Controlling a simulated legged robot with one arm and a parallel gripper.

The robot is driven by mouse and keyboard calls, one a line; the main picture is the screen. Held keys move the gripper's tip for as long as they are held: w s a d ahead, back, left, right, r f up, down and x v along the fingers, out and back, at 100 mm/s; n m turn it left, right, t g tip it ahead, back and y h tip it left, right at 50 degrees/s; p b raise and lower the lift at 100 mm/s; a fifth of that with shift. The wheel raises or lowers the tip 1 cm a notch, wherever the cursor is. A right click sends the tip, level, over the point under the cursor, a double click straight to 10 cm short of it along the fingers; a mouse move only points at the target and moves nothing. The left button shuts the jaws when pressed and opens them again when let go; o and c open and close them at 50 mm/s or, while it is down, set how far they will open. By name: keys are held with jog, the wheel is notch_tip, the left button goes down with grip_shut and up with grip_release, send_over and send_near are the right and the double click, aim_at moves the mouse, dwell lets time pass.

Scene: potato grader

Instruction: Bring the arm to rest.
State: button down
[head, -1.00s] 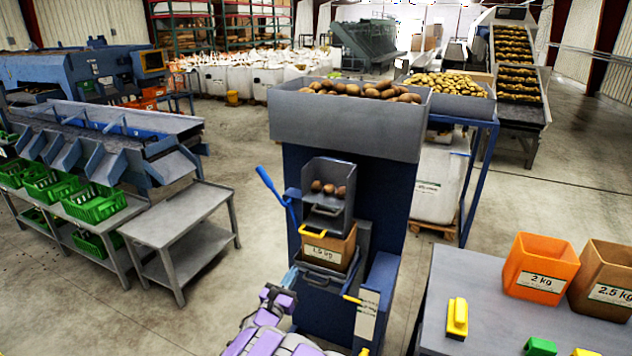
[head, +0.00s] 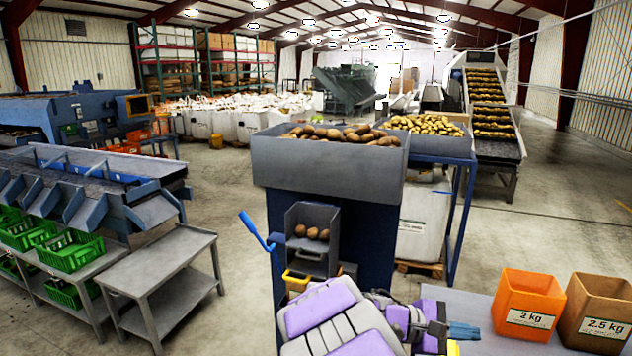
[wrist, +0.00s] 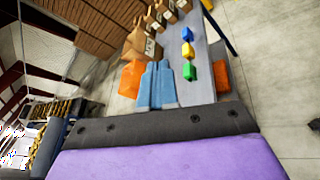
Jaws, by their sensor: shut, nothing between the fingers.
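My arm shows at the bottom centre of the head view, purple and grey, folded close to my body. My gripper (head: 463,331) points to the right in the head view, above the near edge of the grey table. Its blue fingers are together with nothing between them. In the wrist view the shut fingers (wrist: 157,86) show in front of the table and hold nothing.
The blue potato machine (head: 340,225) with its hopper (head: 320,172) stands ahead. An orange 2 kg bin (head: 527,304) and a brown 2.5 kg bin (head: 596,313) stand on the table (head: 478,312) at right. A grey cart (head: 165,257) stands left, with open floor beside it.

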jog(key=s+f+m+g+y, duration=0.25)
jog(key=s+m+y, duration=0.35)
jog(key=s, duration=1.1)
jog(key=s+a+f+m+y, duration=0.2)
jog(key=s+a+m+y, duration=0.2)
jog(key=s+a+y, duration=0.5)
jog(key=s+a, duration=0.5)
jog(key=a, duration=0.1)
jog(key=shift+f+t, duration=0.35)
